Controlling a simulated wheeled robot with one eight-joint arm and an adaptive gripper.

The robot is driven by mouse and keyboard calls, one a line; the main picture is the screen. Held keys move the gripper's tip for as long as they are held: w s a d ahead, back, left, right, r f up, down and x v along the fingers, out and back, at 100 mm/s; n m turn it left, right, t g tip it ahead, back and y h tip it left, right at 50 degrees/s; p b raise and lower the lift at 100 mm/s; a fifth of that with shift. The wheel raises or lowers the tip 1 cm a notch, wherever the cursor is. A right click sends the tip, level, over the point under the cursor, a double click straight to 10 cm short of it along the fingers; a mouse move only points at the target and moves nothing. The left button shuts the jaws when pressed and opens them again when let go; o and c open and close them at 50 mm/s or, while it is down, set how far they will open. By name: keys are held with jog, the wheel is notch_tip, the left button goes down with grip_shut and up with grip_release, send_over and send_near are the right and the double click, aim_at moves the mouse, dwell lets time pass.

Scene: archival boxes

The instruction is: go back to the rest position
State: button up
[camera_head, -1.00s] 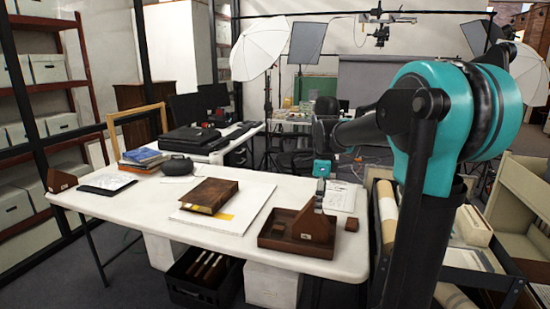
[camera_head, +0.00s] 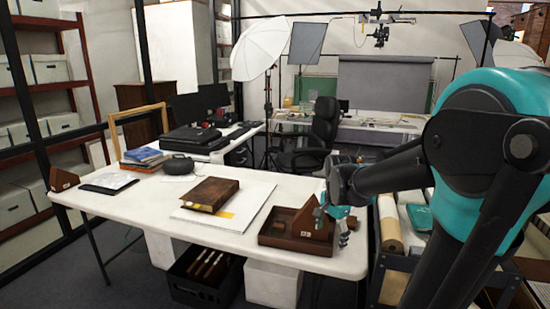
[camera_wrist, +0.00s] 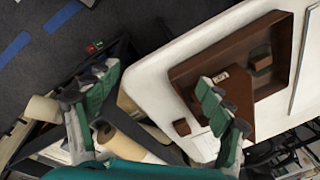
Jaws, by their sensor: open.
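My gripper (camera_head: 336,218) is at the right end of the white table in the head view, just right of the brown wooden tray. In the wrist view my gripper (camera_wrist: 157,78) has its two green-padded fingers spread wide with nothing between them. The tray (camera_wrist: 286,40) lies on the table, and it also shows in the head view (camera_head: 283,246). A brown wedge-shaped block (camera_head: 313,228) with a small pale label stands in it, partly hidden by my gripper. A small brown block (camera_wrist: 181,127) lies on the table outside the tray; another (camera_wrist: 261,59) is inside it.
The white table (camera_head: 140,205) bears a brown book (camera_head: 210,193) on a white board, a dark rounded object (camera_head: 178,165), stacked books and a left wedge (camera_head: 62,179). A cart with rolls (camera_head: 390,222) stands close on the right. A black crate (camera_head: 205,277) is below.

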jog(key=s+d+f+n+t, duration=0.1)
jog(key=s+f+n+t, duration=0.1)
jog(key=s+f+n, duration=0.7)
jog(key=s+n, duration=0.2)
jog(key=s, duration=0.1)
jog(key=shift+s+d+f, duration=0.3)
jog(key=shift+d+f, duration=0.05)
